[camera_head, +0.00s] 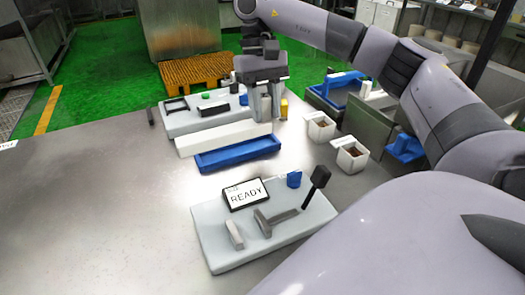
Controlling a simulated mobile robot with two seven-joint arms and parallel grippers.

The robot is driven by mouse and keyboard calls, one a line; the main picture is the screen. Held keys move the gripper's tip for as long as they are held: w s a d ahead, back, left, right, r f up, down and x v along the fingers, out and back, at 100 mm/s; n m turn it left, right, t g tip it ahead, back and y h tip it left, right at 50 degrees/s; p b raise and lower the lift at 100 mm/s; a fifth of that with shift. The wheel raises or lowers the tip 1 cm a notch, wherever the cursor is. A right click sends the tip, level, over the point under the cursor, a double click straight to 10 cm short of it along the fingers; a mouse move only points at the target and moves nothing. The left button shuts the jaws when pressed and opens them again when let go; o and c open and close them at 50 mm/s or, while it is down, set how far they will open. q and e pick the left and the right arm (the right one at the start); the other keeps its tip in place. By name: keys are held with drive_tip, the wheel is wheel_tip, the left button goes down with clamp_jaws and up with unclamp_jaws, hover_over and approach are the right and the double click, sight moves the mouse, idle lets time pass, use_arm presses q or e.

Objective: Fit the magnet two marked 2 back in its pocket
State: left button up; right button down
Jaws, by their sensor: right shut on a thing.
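My right gripper (267,104) points down at the far right side of the workspace, by the right end of a long white block (222,138) and the far grey tray (180,122). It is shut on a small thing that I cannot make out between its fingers. A yellow piece (284,108) shows just right of the fingers. I cannot read a magnet marked 2 or see its pocket from here. My left gripper is not in view.
A blue trough (237,154) lies in front of the white block. A nearer pale tray (218,250) holds a READY sign (246,194), a grey T-shaped tool (275,219) and a black-headed tool (316,185). Two white bins (352,155) stand at right. The table's left is clear.

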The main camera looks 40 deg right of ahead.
drive_tip(key=shift+f+b, duration=1.9)
drive_tip(key=shift+f, duration=5)
drive_tip(key=shift+f, duration=0.1)
drive_tip(key=c, duration=1.2)
unclamp_jaws()
drive_tip(key=shift+f, duration=0.1)
drive_tip(key=o, duration=0.4)
